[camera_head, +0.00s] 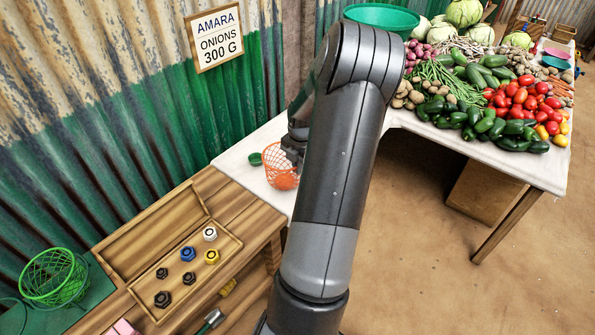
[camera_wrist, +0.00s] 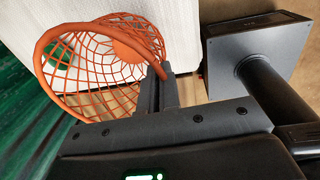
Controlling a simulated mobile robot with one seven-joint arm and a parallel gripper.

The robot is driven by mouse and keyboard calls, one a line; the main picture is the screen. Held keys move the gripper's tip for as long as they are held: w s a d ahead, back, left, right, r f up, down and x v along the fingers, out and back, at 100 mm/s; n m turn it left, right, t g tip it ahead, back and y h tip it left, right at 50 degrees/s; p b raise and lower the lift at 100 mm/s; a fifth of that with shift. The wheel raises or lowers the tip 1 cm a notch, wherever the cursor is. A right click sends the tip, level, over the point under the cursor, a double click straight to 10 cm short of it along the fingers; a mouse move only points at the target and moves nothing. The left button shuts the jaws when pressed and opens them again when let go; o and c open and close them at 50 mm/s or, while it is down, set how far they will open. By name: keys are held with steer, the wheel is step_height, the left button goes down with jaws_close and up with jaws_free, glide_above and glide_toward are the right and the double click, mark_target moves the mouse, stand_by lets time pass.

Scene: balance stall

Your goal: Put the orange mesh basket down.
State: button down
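The orange mesh basket (camera_head: 277,168) is over the near part of the white-topped table, partly hidden behind my arm. In the wrist view the basket (camera_wrist: 42,82) fills the upper left, with its open mouth towards the camera. My gripper (camera_head: 294,148) is at the basket's right side in the head view. In the wrist view my gripper's fingers (camera_wrist: 158,88) are closed together on the basket's rim. I see nothing in the basket. I cannot tell whether its base touches the white surface.
A small green dish (camera_head: 255,159) sits just left of the basket. A wooden box with several weights (camera_head: 215,236) and a green wire basket (camera_head: 54,277) are nearer. Vegetables (camera_head: 480,95) cover the right table. A sign (camera_head: 215,38) hangs on the corrugated wall.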

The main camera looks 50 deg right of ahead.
steer(key=shift+f, duration=1.05)
steer(key=shift+f, duration=0.2)
steer(key=c, duration=1.7)
jaws_free()
steer(key=shift+r, duration=0.1)
steer(key=r, duration=0.8)
steer(key=s+r, duration=0.1)
steer(key=r, duration=0.3)
steer(key=shift+r, duration=0.15)
